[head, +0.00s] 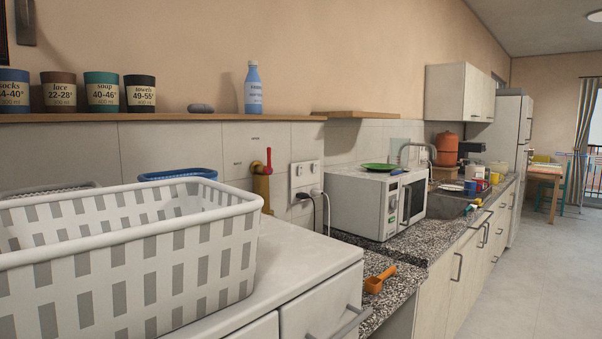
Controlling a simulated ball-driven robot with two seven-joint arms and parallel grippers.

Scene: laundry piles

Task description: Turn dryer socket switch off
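A white wall socket plate (306,182) is on the tiled wall, behind the gap between the white appliance top and the microwave. It has several outlets and small switch-like details. A dark cable and a white cable are plugged into its lower part. I cannot tell from here which switch belongs to the dryer, or its position. Neither of my grippers is in the head view.
A white laundry basket (120,265) fills the left front on the white top (300,258). A brass pipe with a red tap (264,180) stands left of the socket. A microwave (378,203) stands right of it. An orange scoop (378,281) lies on the counter. Floor at right is clear.

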